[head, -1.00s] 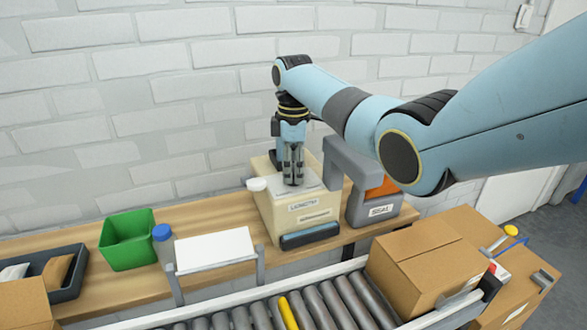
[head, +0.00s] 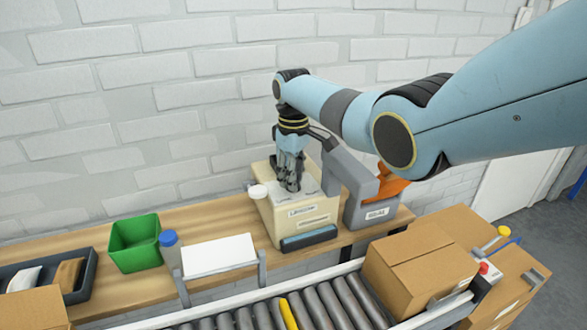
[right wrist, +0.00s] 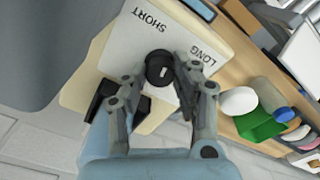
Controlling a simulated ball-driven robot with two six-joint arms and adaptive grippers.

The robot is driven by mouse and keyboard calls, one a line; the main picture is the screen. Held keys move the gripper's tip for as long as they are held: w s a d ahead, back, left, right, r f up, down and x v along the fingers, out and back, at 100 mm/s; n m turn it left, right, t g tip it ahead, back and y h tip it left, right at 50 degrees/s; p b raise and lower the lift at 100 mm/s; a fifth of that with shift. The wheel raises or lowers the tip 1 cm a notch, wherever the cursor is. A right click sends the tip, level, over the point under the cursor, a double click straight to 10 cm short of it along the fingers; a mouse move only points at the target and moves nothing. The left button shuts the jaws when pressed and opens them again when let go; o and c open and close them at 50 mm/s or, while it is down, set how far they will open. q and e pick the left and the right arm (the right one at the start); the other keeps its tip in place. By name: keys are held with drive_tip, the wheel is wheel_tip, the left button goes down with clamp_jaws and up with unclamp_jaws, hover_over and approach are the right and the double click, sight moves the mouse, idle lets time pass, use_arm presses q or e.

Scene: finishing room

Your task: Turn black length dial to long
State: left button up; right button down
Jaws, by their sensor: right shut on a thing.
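The black length dial (right wrist: 158,66) sits on the pale top plate (right wrist: 125,52) of a cream machine, between the printed words SHORT and LONG in the right wrist view. A small white mark shows on the dial; which word it points at I cannot tell. My right gripper (right wrist: 156,76) is shut on the dial, one finger on each side. In the head view the right gripper (head: 290,186) points down onto the top of the cream machine (head: 268,217), and the dial is hidden there. My left gripper is in neither view.
A grey and orange sealing unit (head: 368,208) stands close right of the machine. A white round cup (head: 258,191) is at its left edge. A green bin (head: 135,243), a blue-capped bottle (head: 170,250) and a white panel (head: 218,256) stand further left. A roller conveyor (head: 325,305) with a carton (head: 420,262) runs in front.

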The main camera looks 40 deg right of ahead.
drive_tip(key=m+p, duration=0.2)
drive_tip(key=m, duration=0.3)
drive_tip(key=shift+r+m, duration=0.1)
drive_tip(key=shift+m, duration=0.2)
drive_tip(key=m+p, duration=0.1)
drive_tip(key=m, duration=0.4)
drive_tip(key=shift+m, duration=0.4)
drive_tip(key=c, duration=1)
unclamp_jaws()
wheel_tip(320, 180, up, 12)
drive_tip(key=shift+f, duration=0.1)
